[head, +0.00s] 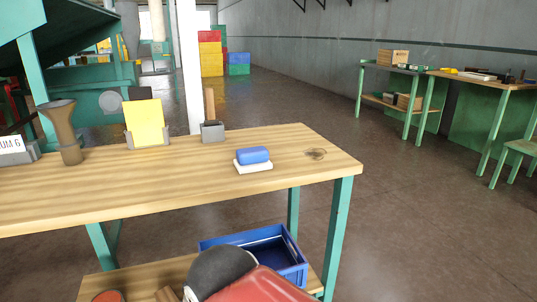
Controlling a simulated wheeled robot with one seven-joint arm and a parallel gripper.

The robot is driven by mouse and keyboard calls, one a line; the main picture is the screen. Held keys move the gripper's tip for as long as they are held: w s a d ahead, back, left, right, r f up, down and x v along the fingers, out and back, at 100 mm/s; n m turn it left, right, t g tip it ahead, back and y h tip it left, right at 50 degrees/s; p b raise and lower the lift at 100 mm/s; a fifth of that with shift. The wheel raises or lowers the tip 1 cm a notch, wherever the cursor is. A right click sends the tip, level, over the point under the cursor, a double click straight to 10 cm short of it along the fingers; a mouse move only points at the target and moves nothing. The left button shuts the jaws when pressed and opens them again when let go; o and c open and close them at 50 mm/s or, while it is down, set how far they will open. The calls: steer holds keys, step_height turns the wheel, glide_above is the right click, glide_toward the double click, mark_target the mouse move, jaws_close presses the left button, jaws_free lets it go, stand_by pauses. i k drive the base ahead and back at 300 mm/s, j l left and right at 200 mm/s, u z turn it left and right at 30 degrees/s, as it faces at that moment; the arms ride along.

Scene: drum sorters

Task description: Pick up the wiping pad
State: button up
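The wiping pad (253,158) lies on the wooden tabletop (180,184), right of the middle. It has a blue rounded upper part on a white lower part. Clear wood surrounds it, and nothing touches it from the sides. A dark round stain (316,154) is on the wood to its right. My gripper does not show in the head view. A red and dark grey rounded form at the bottom of the picture may be part of my arm.
Behind the pad stand a grey holder with a brown handle (212,120), a yellow card in a stand (146,124) and a brown funnel-shaped object (66,133). A blue crate (291,262) sits on the lower shelf. Other benches (490,85) stand far right; the floor between is open.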

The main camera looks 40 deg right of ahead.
mark_target(256, 159)
steer(key=l+z, duration=0.15)
steer(key=z, duration=0.25)
steer(key=l+z, duration=0.15)
steer(key=z, duration=0.2)
